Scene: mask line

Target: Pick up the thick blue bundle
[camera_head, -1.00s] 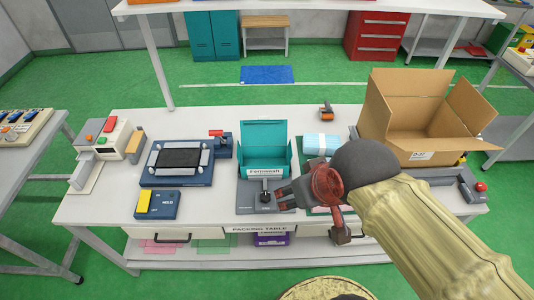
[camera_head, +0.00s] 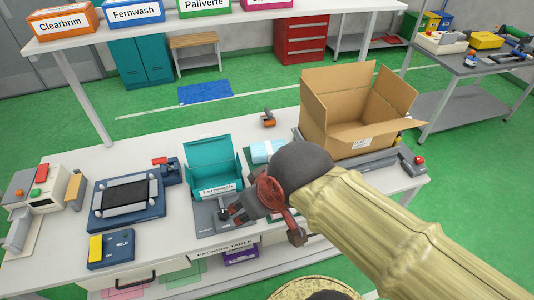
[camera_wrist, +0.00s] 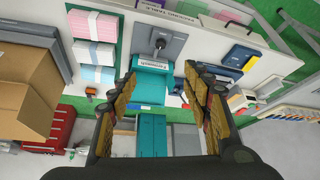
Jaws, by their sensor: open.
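A light blue bundle (camera_head: 268,151) with a pale band lies on the table behind my arm, partly hidden by it. My gripper (camera_head: 240,207) is open and empty above the front of the teal Fernwash holder (camera_head: 213,166). Its fingers (camera_wrist: 160,92) frame the holder in the wrist view, with the bundles off to the left.
An open cardboard box (camera_head: 352,115) stands at the right of the table. A dark blue machine (camera_head: 127,196) and a blue HOLD box (camera_head: 110,249) are at the left. A shelf with cartons (camera_head: 135,13) spans the back. Bare table lies behind the holder.

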